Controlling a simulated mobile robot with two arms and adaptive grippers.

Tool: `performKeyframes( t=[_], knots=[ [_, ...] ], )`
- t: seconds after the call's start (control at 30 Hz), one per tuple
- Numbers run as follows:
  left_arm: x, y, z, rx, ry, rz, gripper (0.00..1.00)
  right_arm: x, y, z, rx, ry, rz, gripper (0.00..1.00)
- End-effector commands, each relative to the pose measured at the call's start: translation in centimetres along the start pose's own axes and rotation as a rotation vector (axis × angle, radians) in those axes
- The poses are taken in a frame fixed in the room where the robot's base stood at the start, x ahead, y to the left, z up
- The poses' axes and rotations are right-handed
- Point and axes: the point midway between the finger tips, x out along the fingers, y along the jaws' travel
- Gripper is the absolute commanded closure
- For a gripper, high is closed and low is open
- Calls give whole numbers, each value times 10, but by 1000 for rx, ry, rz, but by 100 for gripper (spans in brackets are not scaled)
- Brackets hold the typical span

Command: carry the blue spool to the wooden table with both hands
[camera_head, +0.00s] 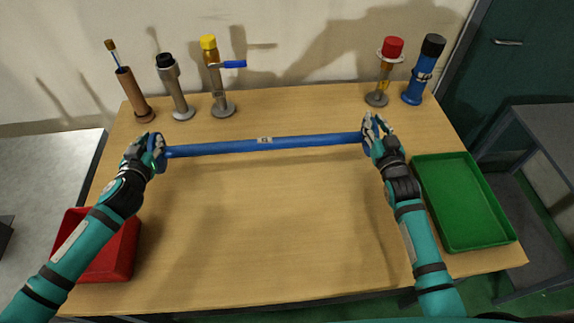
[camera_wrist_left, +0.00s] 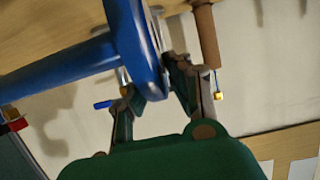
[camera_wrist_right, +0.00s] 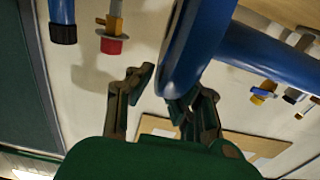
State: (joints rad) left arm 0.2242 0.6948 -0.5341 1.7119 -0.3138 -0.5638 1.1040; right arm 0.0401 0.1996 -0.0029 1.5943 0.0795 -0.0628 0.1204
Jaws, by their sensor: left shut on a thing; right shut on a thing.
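The blue spool (camera_head: 262,145) is a long blue bar with a round flange at each end, stretched left to right over the wooden table (camera_head: 262,230). Its bar looks nearly level, the right end slightly higher in the picture. I cannot tell how far it is above the tabletop. My left gripper (camera_head: 152,150) is shut on the left flange, which also shows in the left wrist view (camera_wrist_left: 137,45). My right gripper (camera_head: 374,135) is shut on the right flange, which shows large in the right wrist view (camera_wrist_right: 185,50). The fingers partly hide both flanges.
A red tray (camera_head: 122,250) is at the table's front left, a green tray (camera_head: 462,200) at its right. Along the back edge stand a brown tube (camera_head: 133,92), black-capped (camera_head: 172,85) and yellow-capped (camera_head: 214,80) fittings, a red-capped fitting (camera_head: 386,75) and a blue cylinder (camera_head: 422,75). The table's middle is clear.

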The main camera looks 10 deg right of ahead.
Motion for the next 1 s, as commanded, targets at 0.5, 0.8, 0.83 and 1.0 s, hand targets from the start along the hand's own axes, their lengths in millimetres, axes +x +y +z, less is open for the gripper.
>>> performKeyframes(
  t=[0.5, 0.8, 0.83, 1.0],
  knots=[
    [6, -2, 12, 1, 11, -4, 100, 1, 2, 13, -4, 14, 2, 100],
    [11, -2, 27, 2, 11, -4, 100, 1, 2, 28, -4, 14, 2, 100],
    [11, -2, 28, 2, 11, -4, 100, 1, 2, 30, -4, 14, 2, 100],
    [14, -2, 36, 2, 11, -4, 100, 1, 2, 38, -4, 14, 2, 100]
  ],
)
